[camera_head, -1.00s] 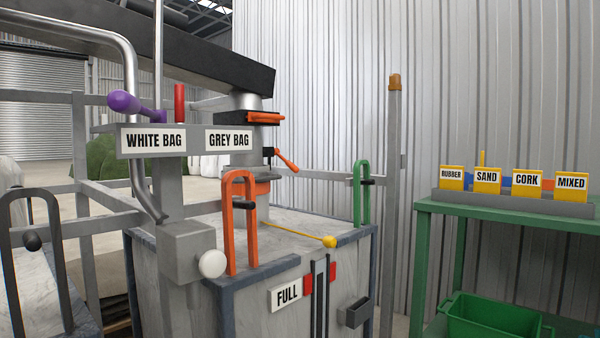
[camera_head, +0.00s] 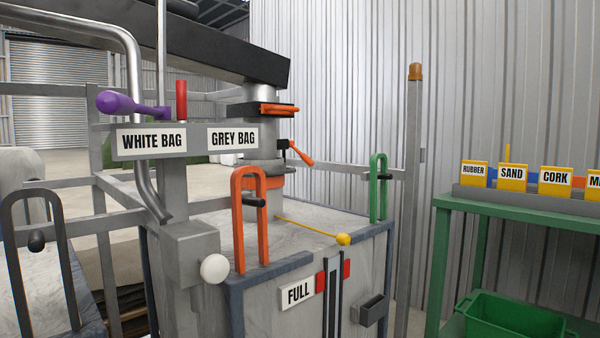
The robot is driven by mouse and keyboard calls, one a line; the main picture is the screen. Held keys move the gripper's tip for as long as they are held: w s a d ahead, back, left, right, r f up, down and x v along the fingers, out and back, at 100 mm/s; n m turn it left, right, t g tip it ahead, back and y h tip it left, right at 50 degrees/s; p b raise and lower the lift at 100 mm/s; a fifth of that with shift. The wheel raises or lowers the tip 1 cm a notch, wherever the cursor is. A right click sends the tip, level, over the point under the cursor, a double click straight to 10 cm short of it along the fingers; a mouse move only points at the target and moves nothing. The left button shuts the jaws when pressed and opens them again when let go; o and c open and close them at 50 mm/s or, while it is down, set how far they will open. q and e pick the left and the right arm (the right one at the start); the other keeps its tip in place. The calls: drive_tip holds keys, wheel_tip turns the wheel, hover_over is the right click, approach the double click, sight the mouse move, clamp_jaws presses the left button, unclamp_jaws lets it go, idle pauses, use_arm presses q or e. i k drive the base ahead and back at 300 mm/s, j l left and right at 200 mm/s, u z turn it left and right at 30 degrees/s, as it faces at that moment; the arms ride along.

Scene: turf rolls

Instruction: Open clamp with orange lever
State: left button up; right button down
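The orange clamp lever (camera_head: 299,153) sticks out to the right from the clamp around the spout, sloping down to its tip. An orange clamp band (camera_head: 264,178) circles the lower spout just under it, partly hidden by the orange hoop handle in front. A second orange bar (camera_head: 271,109) sits higher on the spout. From this view I cannot tell whether the clamp is open or closed. Neither of my grippers shows in the head view.
A grey bin (camera_head: 300,240) stands under the spout, with an orange hoop (camera_head: 236,215), a green hoop (camera_head: 373,188) and a yellow-ended rod (camera_head: 343,239). The purple lever (camera_head: 122,104) sits above the label panel (camera_head: 190,155). A green table (camera_head: 470,203) is at right.

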sight(308, 160)
drive_tip(key=i+l+u, duration=0.2)
drive_tip(key=l+u, duration=0.2)
drive_tip(key=i+l+u, duration=0.1)
drive_tip(key=l+u, duration=0.3)
drive_tip(key=l, duration=0.15)
drive_tip(key=l+u, duration=0.4)
drive_tip(key=i+l, duration=0.05)
drive_tip(key=l, duration=0.05)
